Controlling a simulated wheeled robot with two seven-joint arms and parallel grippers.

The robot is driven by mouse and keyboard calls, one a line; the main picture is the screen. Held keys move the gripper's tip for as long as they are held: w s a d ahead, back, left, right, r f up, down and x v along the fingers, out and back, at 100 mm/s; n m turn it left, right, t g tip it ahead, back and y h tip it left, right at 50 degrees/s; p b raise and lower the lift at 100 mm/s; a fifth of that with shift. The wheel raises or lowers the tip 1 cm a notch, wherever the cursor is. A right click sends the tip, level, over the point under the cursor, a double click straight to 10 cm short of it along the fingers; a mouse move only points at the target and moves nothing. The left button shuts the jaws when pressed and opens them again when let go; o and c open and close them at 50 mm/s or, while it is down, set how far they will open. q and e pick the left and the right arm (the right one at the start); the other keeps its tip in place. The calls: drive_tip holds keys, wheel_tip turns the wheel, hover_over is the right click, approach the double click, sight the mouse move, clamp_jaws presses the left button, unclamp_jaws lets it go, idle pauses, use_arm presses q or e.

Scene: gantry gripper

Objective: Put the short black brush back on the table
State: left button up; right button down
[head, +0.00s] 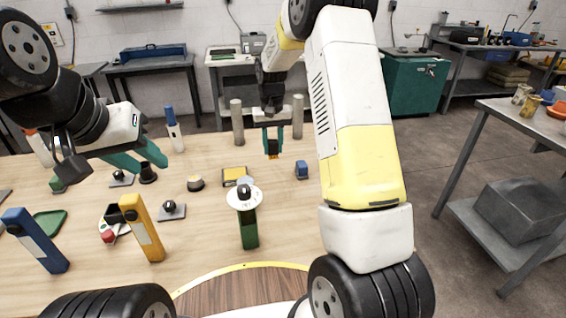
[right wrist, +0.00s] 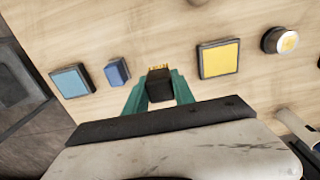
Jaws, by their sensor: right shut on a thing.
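The short black brush (head: 272,146) is between the teal fingers of my right gripper (head: 272,137), over the far middle of the wooden table (head: 330,150). The right wrist view shows the black brush body (right wrist: 160,88) pinched between both fingertips (right wrist: 160,94), with a strip of yellow bristles at its outer end. The bristles point down towards the table. I cannot tell whether they touch it. My left gripper (head: 137,158) is over the table's left side, its teal fingers apart and nothing visible between them.
A yellow square pad (head: 234,173) and a small blue block (head: 301,171) lie near the brush. Grey posts (head: 237,121) stand behind. A yellow box (head: 142,228) and blue box (head: 35,240) stand at the left.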

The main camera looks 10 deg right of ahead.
wheel_tip(320, 180, down, 9)
drive_tip(key=shift+r, duration=0.15)
idle(0.4)
drive_tip(key=shift+f, duration=0.2)
drive_tip(key=c, duration=1.1)
unclamp_jaws()
drive_tip(key=shift+o, duration=0.2)
drive_tip(key=shift+r, duration=0.1)
